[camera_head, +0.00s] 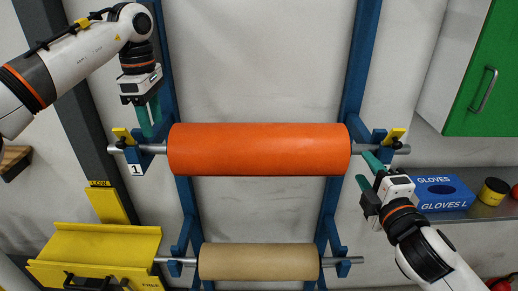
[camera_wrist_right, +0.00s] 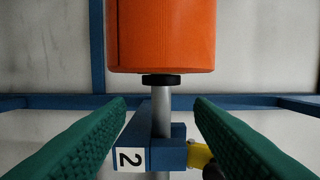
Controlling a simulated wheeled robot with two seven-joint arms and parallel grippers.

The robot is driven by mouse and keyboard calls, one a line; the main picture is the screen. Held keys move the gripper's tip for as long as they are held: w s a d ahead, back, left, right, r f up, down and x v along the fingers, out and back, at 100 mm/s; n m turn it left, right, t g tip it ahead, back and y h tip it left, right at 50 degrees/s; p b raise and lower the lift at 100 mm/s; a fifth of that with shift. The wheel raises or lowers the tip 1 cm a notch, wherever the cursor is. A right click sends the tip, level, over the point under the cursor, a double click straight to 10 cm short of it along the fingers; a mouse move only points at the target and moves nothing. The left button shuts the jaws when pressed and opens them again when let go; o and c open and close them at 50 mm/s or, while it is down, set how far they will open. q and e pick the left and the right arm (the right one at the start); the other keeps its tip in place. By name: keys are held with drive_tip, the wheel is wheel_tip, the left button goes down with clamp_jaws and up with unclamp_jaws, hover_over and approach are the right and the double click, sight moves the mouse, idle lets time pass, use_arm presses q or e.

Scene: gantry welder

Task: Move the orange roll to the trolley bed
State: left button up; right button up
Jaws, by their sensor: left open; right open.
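The orange roll (camera_head: 258,149) lies level on a grey shaft across the upper arms of a blue rack. The shaft's end also shows in the right wrist view below the orange roll (camera_wrist_right: 160,35). My left gripper (camera_head: 150,121) is open just above the shaft's left end, by the bracket marked 1. My right gripper (camera_head: 369,172) is open just below the shaft's right end. In the right wrist view, its green fingers lie on either side of the shaft and the bracket marked 2 (camera_wrist_right: 132,158), apart from the shaft. I cannot identify the trolley bed.
A tan roll (camera_head: 258,262) rests lower on the blue rack (camera_head: 361,58). A yellow metal structure (camera_head: 105,243) stands at lower left. A green cabinet (camera_head: 485,75), a blue glove box (camera_head: 440,192) and a yellow-black can (camera_head: 494,191) are at right. Yellow latches (camera_head: 122,135) sit at the upper brackets.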

sight(159, 150)
use_arm(q)
wheel_tip(159, 150, down, 8)
drive_tip(key=shift+f, duration=0.25)
use_arm(e)
drive_tip(key=w, duration=0.5)
drive_tip(key=w+a, duration=0.1)
drive_tip(key=w, duration=0.2)
drive_tip(key=shift+w, duration=0.2)
use_arm(q)
drive_tip(key=shift+s, duration=0.1)
use_arm(e)
drive_tip(key=shift+s, duration=0.1)
use_arm(q)
clamp_jaws()
use_arm(e)
clamp_jaws()
use_arm(q)
drive_tip(key=shift+r, duration=0.1)
